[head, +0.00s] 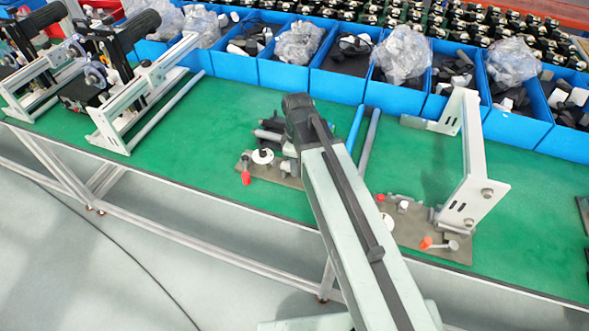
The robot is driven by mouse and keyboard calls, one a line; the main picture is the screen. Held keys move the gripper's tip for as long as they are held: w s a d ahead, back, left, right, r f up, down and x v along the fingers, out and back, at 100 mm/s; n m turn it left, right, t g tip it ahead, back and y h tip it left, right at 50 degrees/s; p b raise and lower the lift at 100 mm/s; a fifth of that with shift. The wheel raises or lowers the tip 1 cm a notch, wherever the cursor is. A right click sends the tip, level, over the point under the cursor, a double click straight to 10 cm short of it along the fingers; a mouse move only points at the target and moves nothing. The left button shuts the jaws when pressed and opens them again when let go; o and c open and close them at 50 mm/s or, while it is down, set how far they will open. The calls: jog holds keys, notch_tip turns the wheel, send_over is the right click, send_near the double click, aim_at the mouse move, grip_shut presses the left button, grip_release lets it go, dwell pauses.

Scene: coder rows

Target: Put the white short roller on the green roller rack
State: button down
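My arm reaches up from the bottom right over the green table (225,110). My gripper (270,130) is at its far end, beside a small fixture plate (283,181). The dark fingers are small and partly hidden by the arm, so I cannot tell whether they are open or hold anything. A white disc with a dark centre (262,157) is on this plate, just below the gripper. I cannot pick out the white short roller for certain. I cannot identify a green roller rack; the tabletop is green.
Blue bins (238,68) with loose parts and plastic bags line the table's back. Metal frames (125,100) stand at left, and a tall bracket (477,165) at right. Blue (355,128) and grey (370,140) rods lie behind the arm. The green surface between the left frames and gripper is clear.

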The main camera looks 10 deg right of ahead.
dwell(0.4)
notch_tip(320, 180, up, 5)
jog(key=p, duration=0.4)
jog(key=shift+f+p, duration=0.2)
jog(key=shift+p, duration=0.15)
